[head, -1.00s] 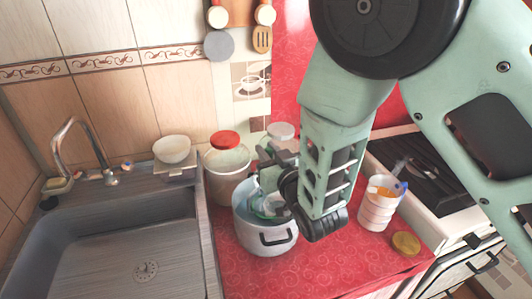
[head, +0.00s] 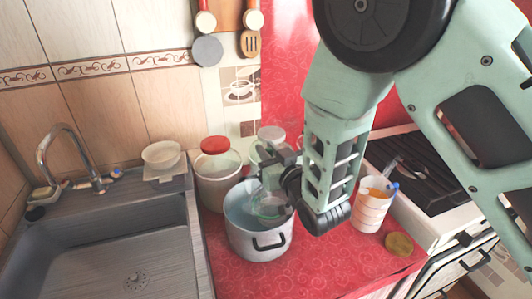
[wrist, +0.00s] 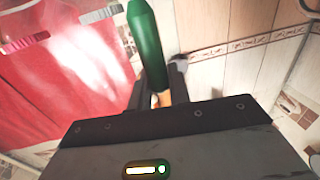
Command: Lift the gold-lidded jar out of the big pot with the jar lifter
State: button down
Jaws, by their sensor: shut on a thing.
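The big pot (head: 258,246), pale with a dark handle, stands open on the red counter. My gripper (head: 275,178) is above its right rim, pointing down, partly hidden by my arm. It is shut on the jar lifter, whose green handle (wrist: 147,45) stands out between the fingers (wrist: 160,88) in the wrist view. In the head view a green part of the lifter (head: 268,209) shows inside the pot's mouth. I cannot make out the gold-lidded jar; the pot's inside is largely hidden. Whether the lifter touches a jar cannot be told.
A red-lidded container (head: 217,175) stands close behind the pot, with a pale-lidded jar (head: 270,134) beyond. A white container with utensils (head: 371,207) and a loose gold disc (head: 399,244) are right. The sink (head: 105,250) is left, the stove (head: 430,175) right.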

jog(key=shift+w+d, duration=0.35)
jog(key=shift+d, duration=0.35)
jog(key=shift+b, duration=0.7)
dwell(0.4)
jog(key=shift+r+p, duration=0.5)
jog(key=shift+r, duration=0.7)
dwell(0.4)
notch_tip(320, 180, up, 16)
jog(key=p, duration=0.9)
jog(key=shift+r, duration=0.15)
dwell(1.3)
dwell(0.3)
